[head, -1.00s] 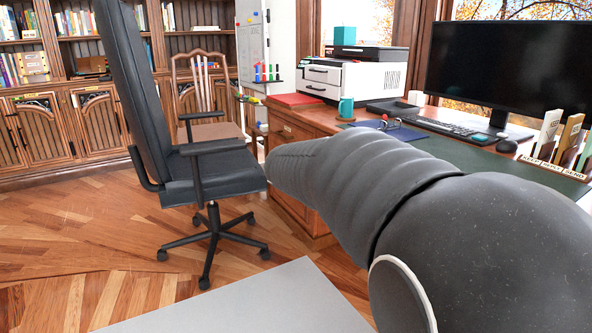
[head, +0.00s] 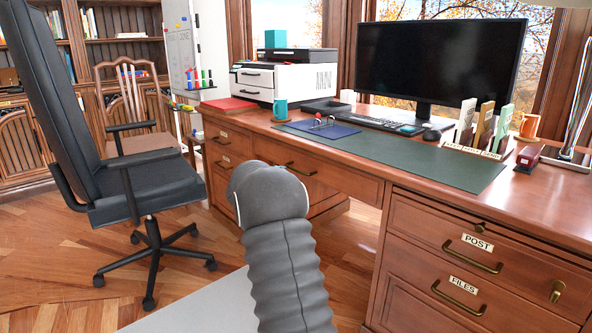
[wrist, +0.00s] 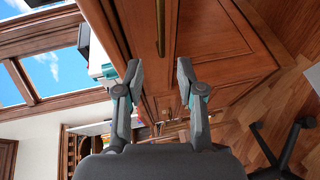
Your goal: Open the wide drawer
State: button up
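The wide drawer (head: 335,180) is the middle front of the wooden desk (head: 385,142), under the green desk mat. It looks shut, and its brass handle (head: 300,168) shows just above my arm in the head view. In the wrist view, turned on its side, a brass bar handle (wrist: 161,28) stands on a wooden front ahead of my gripper (wrist: 160,76). The two fingers are spread apart with nothing between them. The handle lies beyond the fingertips, apart from them. In the head view my arm hides the gripper.
An office chair (head: 140,185) stands on the left, clear of the desk. Drawers labelled POST (head: 477,244) and FILES (head: 463,286) are on the right, with a small key or lock fitting (head: 557,291). A smaller handled drawer (head: 222,140) is left of the wide drawer.

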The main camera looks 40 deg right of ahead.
jog(key=p+x, duration=0.2)
jog(key=x, duration=1)
jog(key=shift+d+f+p, duration=0.2)
jog(key=shift+d+p, duration=0.15)
grip_shut()
